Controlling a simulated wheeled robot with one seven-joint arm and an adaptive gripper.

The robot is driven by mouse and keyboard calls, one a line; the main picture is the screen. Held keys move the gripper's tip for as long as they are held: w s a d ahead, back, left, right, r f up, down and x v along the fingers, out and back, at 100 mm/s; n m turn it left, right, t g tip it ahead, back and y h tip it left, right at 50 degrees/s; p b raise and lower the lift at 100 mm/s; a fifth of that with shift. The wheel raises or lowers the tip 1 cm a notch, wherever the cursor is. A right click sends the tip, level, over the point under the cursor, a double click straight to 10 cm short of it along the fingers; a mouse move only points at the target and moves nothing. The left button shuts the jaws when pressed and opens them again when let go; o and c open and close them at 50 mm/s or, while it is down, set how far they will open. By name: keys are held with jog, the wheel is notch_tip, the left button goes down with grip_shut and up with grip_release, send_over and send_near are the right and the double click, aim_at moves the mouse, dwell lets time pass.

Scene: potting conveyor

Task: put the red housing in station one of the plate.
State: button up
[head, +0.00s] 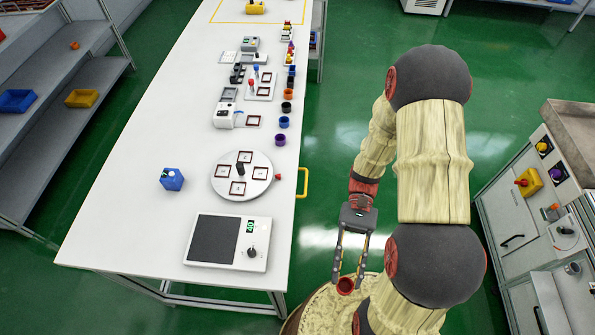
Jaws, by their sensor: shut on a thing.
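My gripper (347,280) hangs to the right of the white table, low over my own base. Its two fingers are shut on the red housing (346,285), a small round red cup with a dark opening, which looks upright. The plate (255,187) is a round white disc on the near half of the table, with a dark knob in its middle. Several square stations with dark red frames lie around the knob and look empty. I cannot read which one is station one. My gripper is right of the plate and nearer the camera, well apart from it.
A small red piece (278,177) sits by the plate's right rim. A blue box (172,179) stands left of it, a scale-like device (228,242) in front. Several coloured cups line the right edge behind. A yellow handle (302,183) juts from the table's right side.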

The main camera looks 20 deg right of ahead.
jog(key=w+a+r+m+t+y+b, duration=0.1)
jog(key=w+a+r+m+t+y, duration=0.2)
jog(key=w+a+m+t+y, duration=0.65)
jog(key=w+d+r+m+t+h, duration=0.1)
jog(key=w+d+r+m+t, duration=0.15)
jog(key=w+t, duration=0.4)
jog(key=w+d+r+m+t+h, duration=0.1)
jog(key=w+r+m+t+h, duration=0.15)
jog(key=w, duration=0.75)
jog(key=b, duration=0.7)
send_over(268, 172)
jog(key=shift+m+y, duration=0.3)
jog(key=shift+m, duration=0.15)
jog(key=f, duration=0.6)
jog(key=s+f, duration=0.1)
jog(key=f, duration=0.3)
jog(key=f+b, duration=0.1)
jog(key=f, duration=0.1)
jog(key=shift+w+a+b, duration=0.15)
jog(key=shift+w+b, duration=0.15)
jog(key=shift+w, duration=0.05)
jog(key=shift+f+b, duration=0.3)
jog(key=shift+f, duration=0.15)
jog(key=shift+c, duration=0.4)
jog(key=o, duration=0.8)
jog(key=shift+r, duration=0.1)
jog(key=shift+o, duration=0.5)
